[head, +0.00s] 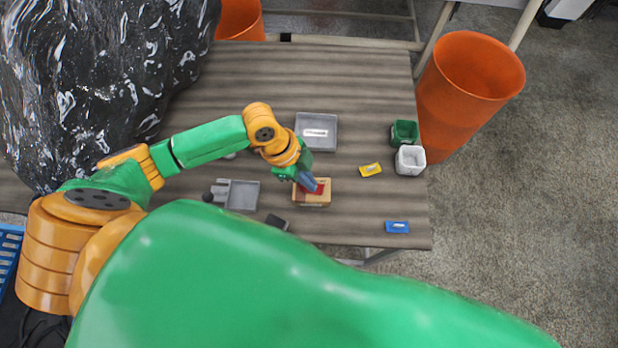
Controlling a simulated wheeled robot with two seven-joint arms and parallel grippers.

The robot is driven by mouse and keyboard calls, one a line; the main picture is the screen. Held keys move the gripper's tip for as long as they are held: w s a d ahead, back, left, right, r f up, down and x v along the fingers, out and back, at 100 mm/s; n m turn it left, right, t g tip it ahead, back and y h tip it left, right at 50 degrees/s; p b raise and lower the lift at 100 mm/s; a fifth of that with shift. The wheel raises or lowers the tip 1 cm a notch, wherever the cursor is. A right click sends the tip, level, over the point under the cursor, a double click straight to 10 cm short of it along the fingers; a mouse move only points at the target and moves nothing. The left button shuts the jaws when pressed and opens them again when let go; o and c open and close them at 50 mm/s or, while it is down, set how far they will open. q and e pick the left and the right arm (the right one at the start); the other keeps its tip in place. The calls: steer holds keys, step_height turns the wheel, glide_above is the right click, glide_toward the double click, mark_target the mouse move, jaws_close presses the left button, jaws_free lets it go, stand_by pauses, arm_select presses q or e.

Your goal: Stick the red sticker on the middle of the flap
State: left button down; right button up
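A small tan cardboard box (313,200) stands near the front middle of the wooden table. The red sticker (319,187) shows as a small red patch at the top of the box, right by my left gripper's fingertips. My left gripper (308,182) reaches in from the left, with its fingers low over the box top. The fingers and the gripper body hide part of the flap and the sticker. I cannot tell whether the sticker touches the flap or whether the fingers are closed on it. My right gripper is not in view.
On the table (370,90) are a grey tray (331,145), a grey dustpan-like item (242,196), a dark block (277,221), yellow (370,169) and blue (397,227) packets, and green (404,132) and white (410,160) cups. An orange bin (455,110) stands right. Black plastic (90,80) hangs left.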

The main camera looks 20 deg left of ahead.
arm_select(q)
steer(key=shift+f, duration=0.25)
stand_by(0.6)
steer(key=c, duration=0.5)
jaws_free()
steer(key=shift+c, duration=0.2)
steer(key=shift+r, duration=0.1)
step_height(320, 180, up, 7)
steer(key=p, duration=0.7)
steer(key=shift+p, duration=0.4)
